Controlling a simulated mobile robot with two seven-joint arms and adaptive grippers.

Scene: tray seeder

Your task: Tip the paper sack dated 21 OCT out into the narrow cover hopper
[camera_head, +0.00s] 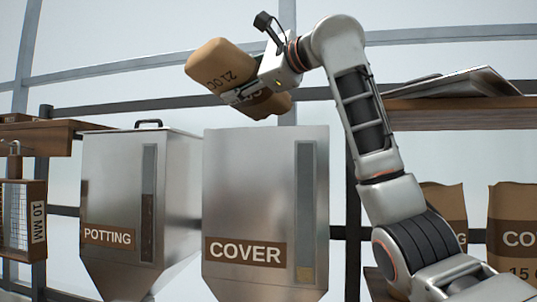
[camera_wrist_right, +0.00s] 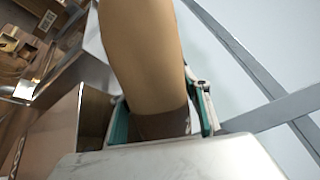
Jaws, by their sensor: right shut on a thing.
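The brown paper sack (camera_head: 220,65) is in my right gripper (camera_head: 250,92), which is shut around it. Its print reads "21 OC" upside down; the rest is hidden by the gripper. The sack is tilted above the COVER hopper (camera_head: 255,180), apart from its rim. That hopper is grey metal, with a dark sight window (camera_head: 306,200) showing a little tan material at the bottom. In the right wrist view the sack (camera_wrist_right: 145,55) stands between the green-lined fingers (camera_wrist_right: 160,120). Whether anything is pouring cannot be seen. My left gripper is out of view.
The POTTING hopper (camera_head: 110,190), with a black-handled lid, stands left of the COVER hopper. A 10 MM sieve (camera_head: 20,220) is at far left. More sacks (camera_head: 515,220) stand at the right, below a shelf (camera_head: 450,113) with a flat metal piece (camera_head: 465,83).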

